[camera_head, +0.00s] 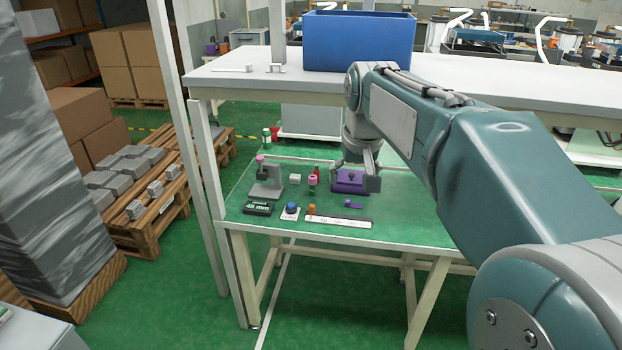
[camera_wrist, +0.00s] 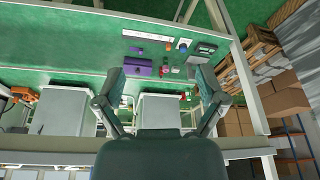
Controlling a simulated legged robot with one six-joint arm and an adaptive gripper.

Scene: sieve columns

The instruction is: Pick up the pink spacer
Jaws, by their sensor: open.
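A pink spacer (camera_head: 312,179) stands near the middle of the green table, apparently on top of a dark green piece. A small pink piece shows in the wrist view (camera_wrist: 164,70), between the purple box and the grey stand. Another pink part (camera_head: 260,159) sits atop the grey stand (camera_head: 267,184) at the left. My gripper (camera_head: 358,172) is open and empty, to the right of the pink spacer and above the purple box (camera_head: 350,186). In the wrist view its two fingers are spread wide (camera_wrist: 162,84), with nothing between them.
Near the front edge lie a black display (camera_head: 258,208), a blue button (camera_head: 291,208), an orange piece (camera_head: 311,209) and a white ruler (camera_head: 337,220). A white block (camera_head: 295,179) sits left of the spacer. A white shelf (camera_head: 300,84) with a blue bin (camera_head: 358,42) stands behind.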

